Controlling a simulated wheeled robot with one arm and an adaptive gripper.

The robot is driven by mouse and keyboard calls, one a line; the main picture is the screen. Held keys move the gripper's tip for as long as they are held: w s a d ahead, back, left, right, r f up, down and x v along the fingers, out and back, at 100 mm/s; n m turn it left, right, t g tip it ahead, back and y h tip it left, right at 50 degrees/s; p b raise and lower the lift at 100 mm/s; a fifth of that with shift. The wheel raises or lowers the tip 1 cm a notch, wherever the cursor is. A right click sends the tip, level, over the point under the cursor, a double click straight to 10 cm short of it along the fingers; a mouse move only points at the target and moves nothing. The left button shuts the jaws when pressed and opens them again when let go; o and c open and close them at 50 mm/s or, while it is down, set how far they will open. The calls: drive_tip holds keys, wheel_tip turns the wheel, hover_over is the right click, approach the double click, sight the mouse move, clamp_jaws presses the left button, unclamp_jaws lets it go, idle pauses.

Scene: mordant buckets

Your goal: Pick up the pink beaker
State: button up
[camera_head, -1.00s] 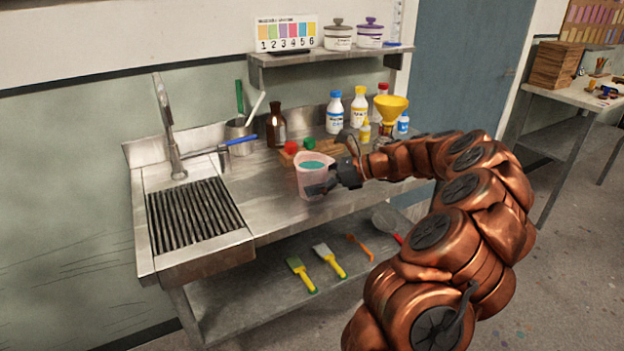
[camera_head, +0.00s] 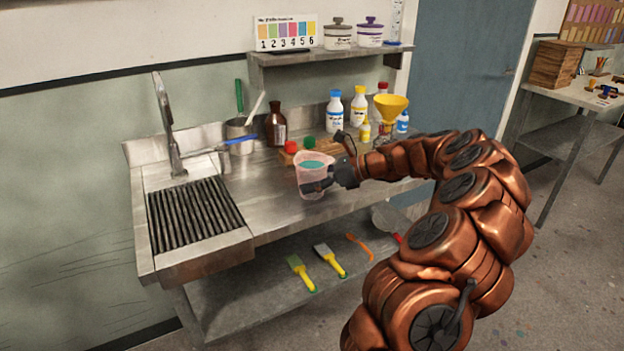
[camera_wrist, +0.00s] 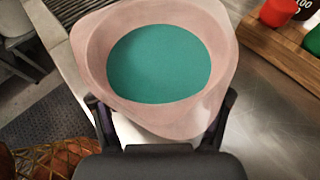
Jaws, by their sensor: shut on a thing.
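The pink beaker (camera_head: 311,179) is translucent, upright, and holds teal liquid. In the head view it is over the front part of the steel counter; whether its base is clear of the counter is hard to tell. My gripper (camera_head: 322,184) is shut on the beaker from its right side. In the wrist view the beaker (camera_wrist: 152,62) fills the upper middle, its round teal surface level inside the rim. The fingers of my gripper (camera_wrist: 163,128) show on both sides of its near wall. The beaker's lower part is hidden there.
A wooden rack (camera_head: 325,157) with red and green caps stands just behind the beaker. Bottles and a yellow funnel (camera_head: 391,104) stand farther back. The sink grating (camera_head: 196,216) is to the left. Brushes (camera_head: 329,261) lie on the lower shelf. The counter (camera_head: 262,190) left of the beaker is clear.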

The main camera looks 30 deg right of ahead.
sight(314, 167)
drive_tip(key=shift+r, duration=0.2)
idle(0.3)
drive_tip(key=shift+r, duration=1.5)
drive_tip(key=shift+s+d+r, duration=0.1)
drive_tip(key=shift+s+d, duration=0.05)
drive_tip(key=s+d, duration=0.2)
drive_tip(key=s, duration=0.2)
drive_tip(key=s+d+r, duration=0.1)
drive_tip(key=s+d, duration=0.2)
drive_tip(key=s, duration=0.1)
drive_tip(key=s+d+b, duration=0.1)
drive_tip(key=s+d, duration=0.2)
drive_tip(key=s, duration=0.2)
drive_tip(key=shift+r, duration=0.2)
